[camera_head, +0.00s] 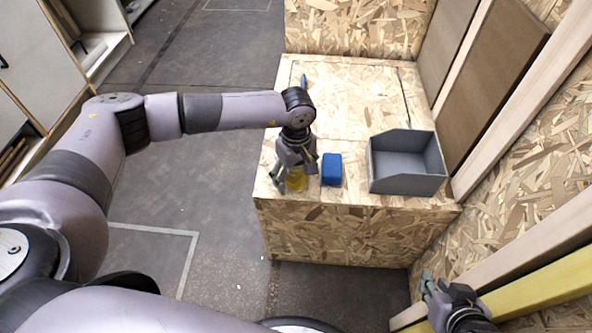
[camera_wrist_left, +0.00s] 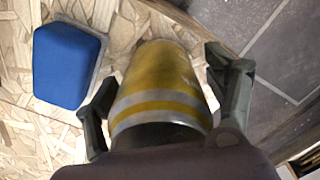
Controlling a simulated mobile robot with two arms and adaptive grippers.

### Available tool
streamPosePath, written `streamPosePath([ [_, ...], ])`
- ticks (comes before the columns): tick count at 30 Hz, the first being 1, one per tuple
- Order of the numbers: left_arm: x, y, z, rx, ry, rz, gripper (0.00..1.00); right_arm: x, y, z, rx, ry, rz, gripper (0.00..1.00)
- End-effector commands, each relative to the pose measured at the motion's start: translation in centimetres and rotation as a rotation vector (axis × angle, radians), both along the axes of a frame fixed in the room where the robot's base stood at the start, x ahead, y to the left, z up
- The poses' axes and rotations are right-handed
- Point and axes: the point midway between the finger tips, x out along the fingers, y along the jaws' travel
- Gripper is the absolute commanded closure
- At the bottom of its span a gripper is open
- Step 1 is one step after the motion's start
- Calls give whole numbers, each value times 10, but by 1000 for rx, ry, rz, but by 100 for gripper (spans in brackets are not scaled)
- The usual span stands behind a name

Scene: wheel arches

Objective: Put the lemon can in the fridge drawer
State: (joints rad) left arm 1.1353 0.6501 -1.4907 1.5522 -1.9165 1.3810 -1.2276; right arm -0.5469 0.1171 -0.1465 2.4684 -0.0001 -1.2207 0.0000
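The lemon can (camera_head: 297,183) is a yellow can at the front left part of the wooden box top. My left gripper (camera_head: 293,172) is over it with fingers on either side. In the left wrist view the yellow can (camera_wrist_left: 160,82), with grey bands, is between the fingers of the left gripper (camera_wrist_left: 163,75). Narrow gaps seem to show beside the fingertips, so it looks open around the can. My right gripper (camera_head: 432,285) is low at the bottom right, away from the box; its finger opening is unclear. I cannot make out a fridge drawer for certain.
A blue block (camera_head: 331,169) stands just right of the can; it also shows in the left wrist view (camera_wrist_left: 68,62). A grey open bin (camera_head: 405,185) is further right on the wooden box top (camera_head: 350,105). A small blue-grey object (camera_head: 304,82) lies behind my left wrist.

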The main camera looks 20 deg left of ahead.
Motion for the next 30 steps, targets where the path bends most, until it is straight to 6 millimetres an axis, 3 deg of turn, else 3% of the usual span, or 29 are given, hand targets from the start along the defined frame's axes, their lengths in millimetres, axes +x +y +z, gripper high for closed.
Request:
streamPosePath([
  [30, 0, 0, 1, -1, -1, 1, 90, -1, 0, 0, 0, 2, 0, 81],
])
